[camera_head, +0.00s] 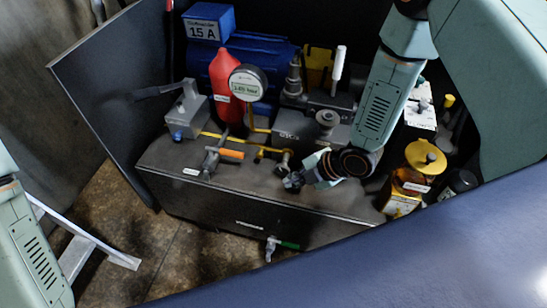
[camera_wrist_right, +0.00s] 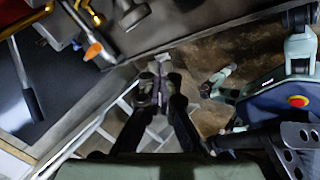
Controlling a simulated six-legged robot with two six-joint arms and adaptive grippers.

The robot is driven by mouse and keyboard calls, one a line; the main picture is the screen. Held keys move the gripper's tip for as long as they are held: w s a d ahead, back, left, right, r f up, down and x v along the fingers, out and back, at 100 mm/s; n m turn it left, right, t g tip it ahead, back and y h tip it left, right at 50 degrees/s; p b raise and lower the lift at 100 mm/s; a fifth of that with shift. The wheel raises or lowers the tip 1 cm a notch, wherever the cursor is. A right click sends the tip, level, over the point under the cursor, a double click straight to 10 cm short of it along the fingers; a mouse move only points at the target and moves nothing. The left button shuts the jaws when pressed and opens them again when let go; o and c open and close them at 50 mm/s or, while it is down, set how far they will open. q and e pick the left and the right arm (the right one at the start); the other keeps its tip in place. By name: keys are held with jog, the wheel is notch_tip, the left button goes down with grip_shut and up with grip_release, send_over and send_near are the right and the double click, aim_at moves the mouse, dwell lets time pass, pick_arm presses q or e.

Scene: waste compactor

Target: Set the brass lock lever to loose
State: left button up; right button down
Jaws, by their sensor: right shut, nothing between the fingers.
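A small brass-coloured lever (camera_head: 265,151) lies low on the dark cabinet top, below the round gauge. A brass-coloured part also shows at the top left of the right wrist view (camera_wrist_right: 92,14); I cannot tell which setting the lever has. My right gripper (camera_head: 292,183) is just right of and nearer than the lever, over the cabinet's front part. Its fingers (camera_wrist_right: 159,92) are shut and empty, apart from the lever. My left arm shows at the lower left of the head view, but its gripper is not clearly seen.
An orange-handled lever (camera_head: 230,154) stands left of the brass one; its handle also shows in the wrist view (camera_wrist_right: 93,51). A gauge (camera_head: 247,84), red bottle (camera_head: 224,82) and yellow-lidded jar (camera_head: 425,158) surround the area. A green-handled tap (camera_head: 285,245) sticks out in front.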

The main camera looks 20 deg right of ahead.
jog(key=w+d+r+n, duration=0.1)
jog(key=w+n, duration=0.2)
jog(key=n, duration=0.5)
jog(key=w+d+r+n+y+b, duration=0.1)
jog(key=w+d+n, duration=0.15)
jog(key=n, duration=0.55)
jog(key=w+r+n, duration=0.1)
jog(key=w+n, duration=0.2)
jog(key=n, duration=0.5)
jog(key=b+x, duration=0.2)
jog(key=x, duration=0.2)
jog(key=b+x, duration=0.1)
jog(key=x, duration=0.3)
jog(key=shift+s+f+b, duration=0.1)
jog(key=shift+f+b, duration=0.25)
jog(key=shift+f, duration=0.1)
jog(key=shift+b+x, duration=0.3)
jog(key=shift+x, duration=0.5)
jog(key=shift+r, duration=0.1)
jog(key=shift+w+a+r+p, duration=0.25)
jog(key=shift+a+r+p, duration=0.05)
jog(key=shift+r+p, duration=0.1)
